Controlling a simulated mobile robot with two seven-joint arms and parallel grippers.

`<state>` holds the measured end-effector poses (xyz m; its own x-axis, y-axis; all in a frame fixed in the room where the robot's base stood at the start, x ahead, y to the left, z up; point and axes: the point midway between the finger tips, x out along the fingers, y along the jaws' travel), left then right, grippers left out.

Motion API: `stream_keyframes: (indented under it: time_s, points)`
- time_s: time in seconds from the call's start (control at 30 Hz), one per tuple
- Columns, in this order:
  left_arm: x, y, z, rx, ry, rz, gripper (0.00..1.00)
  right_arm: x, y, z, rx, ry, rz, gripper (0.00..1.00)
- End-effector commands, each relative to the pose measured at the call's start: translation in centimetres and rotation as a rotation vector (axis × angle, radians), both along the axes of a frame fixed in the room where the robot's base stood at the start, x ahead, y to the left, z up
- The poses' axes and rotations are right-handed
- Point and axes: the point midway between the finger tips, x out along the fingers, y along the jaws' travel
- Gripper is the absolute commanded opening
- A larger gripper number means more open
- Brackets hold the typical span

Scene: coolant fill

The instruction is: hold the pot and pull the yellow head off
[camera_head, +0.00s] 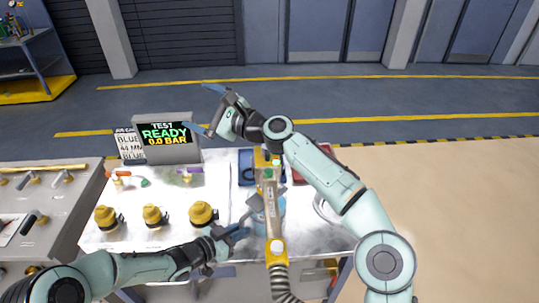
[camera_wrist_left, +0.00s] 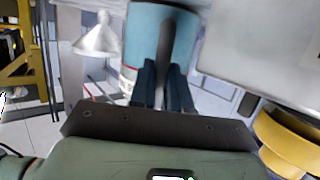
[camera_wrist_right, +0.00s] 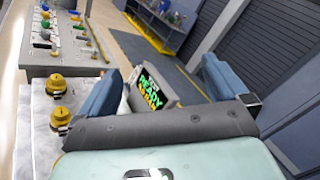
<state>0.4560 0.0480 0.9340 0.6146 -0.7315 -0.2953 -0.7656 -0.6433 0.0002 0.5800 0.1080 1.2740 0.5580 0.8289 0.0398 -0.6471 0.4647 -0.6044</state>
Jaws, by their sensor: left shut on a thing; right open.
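The pot (camera_head: 262,222) is light blue and stands at the front of the bench, partly hidden behind the head. My left gripper (camera_head: 238,233) is beside it. In the left wrist view the fingers (camera_wrist_left: 163,92) are shut on the pot's dark handle (camera_wrist_left: 180,38), with the blue pot wall (camera_wrist_left: 148,25) behind. The yellow head (camera_head: 277,250) shows in front of the pot, with a long grey-tan body and a ribbed hose running down. I cannot tell how it joins the pot. My right gripper (camera_head: 208,108) is open and empty, raised beyond the bench's far side.
Several yellow domed caps (camera_head: 203,214) stand on the bench (camera_head: 160,238) at left. A test display (camera_head: 165,135) reads READY, 0.0 BAR. Blue (camera_head: 246,168) and red (camera_head: 298,177) trays lie at the back. A side bench (camera_head: 55,200) stands at left. My right forearm crosses over the bench's right side.

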Motion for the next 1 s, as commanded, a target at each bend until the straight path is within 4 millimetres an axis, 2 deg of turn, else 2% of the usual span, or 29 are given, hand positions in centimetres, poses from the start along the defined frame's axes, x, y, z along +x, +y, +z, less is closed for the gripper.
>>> stream_keyframes:
  time_s: [0.03, 0.13, 0.17, 0.23, 0.27, 0.37, 0.43, 0.5, 0.6, 0.7, 0.83, 1.0]
  points:
    - [0.0, 0.0, 0.0, 0.000, 0.000, 0.001, 0.00, -1.8, 2.9, 0.5, -0.087, -0.105, 0.059, 1.00]
    - [0.0, 0.0, 0.0, 0.000, 0.000, 0.001, 0.00, -5.9, 7.1, -0.2, -0.376, -0.368, 0.202, 1.00]
    - [0.0, 0.0, 0.0, 0.000, 0.000, 0.001, 0.00, -7.0, 7.5, -0.9, -0.487, -0.443, 0.248, 1.00]
    - [0.0, 0.0, 0.0, 0.000, 0.000, 0.001, 0.00, -8.7, 7.1, -2.7, -0.728, -0.569, 0.344, 1.00]
    - [0.0, 0.0, 0.0, 0.000, 0.000, 0.001, 0.00, -9.2, 6.4, -3.4, -0.829, -0.609, 0.382, 1.00]
    - [0.0, 0.0, 0.0, 0.000, 0.001, 0.001, 0.00, -10.4, 2.8, -5.2, -1.158, -0.693, 0.502, 1.00]
    - [0.0, 0.0, 0.0, 0.000, 0.000, 0.001, 0.00, -11.1, -0.7, -5.8, -1.374, -0.709, 0.580, 1.00]
    - [0.0, 0.0, 0.0, 0.000, 0.000, 0.001, 0.00, -11.7, -4.5, -5.8, -1.557, -0.692, 0.648, 1.00]
    - [0.0, 0.0, 0.0, 0.000, 0.000, 0.000, 0.00, -12.5, -8.9, -5.4, -1.738, -0.640, 0.717, 1.00]
    - [0.0, 0.0, 0.0, 0.000, 0.000, 0.000, 0.00, -13.3, -12.0, -4.8, -1.850, -0.587, 0.764, 1.00]
    - [0.0, 0.0, 0.0, -0.001, 0.000, -0.001, 0.00, -13.9, -14.2, -4.3, -1.920, -0.539, 0.796, 1.00]
    - [0.0, -0.1, 0.0, -0.001, 0.000, -0.001, 0.00, -13.7, -14.9, -5.2, -1.942, -0.521, 0.809, 1.00]
